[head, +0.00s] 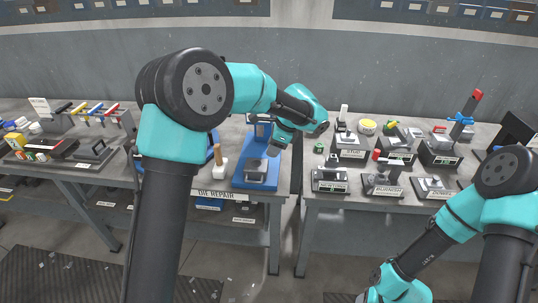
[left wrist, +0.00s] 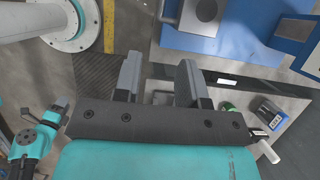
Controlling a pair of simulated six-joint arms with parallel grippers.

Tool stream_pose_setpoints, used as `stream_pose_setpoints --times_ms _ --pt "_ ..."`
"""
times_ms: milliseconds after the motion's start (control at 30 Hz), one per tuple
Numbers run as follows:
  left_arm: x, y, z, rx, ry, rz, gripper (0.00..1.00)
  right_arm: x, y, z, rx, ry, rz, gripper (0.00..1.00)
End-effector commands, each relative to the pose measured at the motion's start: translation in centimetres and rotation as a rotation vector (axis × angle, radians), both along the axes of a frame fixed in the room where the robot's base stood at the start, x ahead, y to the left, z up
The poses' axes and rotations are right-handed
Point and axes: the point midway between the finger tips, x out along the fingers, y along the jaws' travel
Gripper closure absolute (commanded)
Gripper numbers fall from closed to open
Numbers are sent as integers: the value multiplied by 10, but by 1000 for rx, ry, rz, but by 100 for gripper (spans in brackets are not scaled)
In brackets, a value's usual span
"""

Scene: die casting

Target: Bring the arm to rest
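My left arm rises through the middle of the head view and bends over toward the bench, its wrist (head: 300,112) above the gap between two benches. In the left wrist view the two grey fingers of my left gripper (left wrist: 158,78) stand well apart with nothing between them. In the head view the wrist mostly hides these fingers. My right arm (head: 440,238) is folded low at the right, and its lower end leaves the bottom edge, so its gripper is out of the picture. Part of a teal arm (left wrist: 40,135) shows at the left of the left wrist view.
A blue press-like fixture (head: 256,172) stands on the bench marked "DIE REPAIR", close to my left wrist. The right bench (head: 322,208) carries several labelled blocks and tools. The left bench holds racks with coloured handles (head: 88,110). Open floor (head: 250,280) lies in front.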

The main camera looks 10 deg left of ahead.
Motion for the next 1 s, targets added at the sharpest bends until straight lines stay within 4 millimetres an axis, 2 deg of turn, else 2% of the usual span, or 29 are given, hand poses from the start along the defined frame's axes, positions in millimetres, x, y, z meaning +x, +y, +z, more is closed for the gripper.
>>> stream_pose_setpoints --times_ms 467,600,667,767,867,1000 --pt "0 -1 3 0 0 0 62 0 0 0 0 0 0 49" --pt "-2 0 -8 -16 5 12 62 0 0 0 0 0 0 49" --pt "-5 1 -21 -38 9 30 62 0 0 0 0 0 0 49" --pt "-15 4 -57 -103 16 83 62 0 0 0 0 0 0 49" --pt "-32 8 -104 -191 27 173 62 0 0 0 0 0 0 49" --pt "-66 12 -170 -323 36 351 62 0 0 0 0 0 0 49"
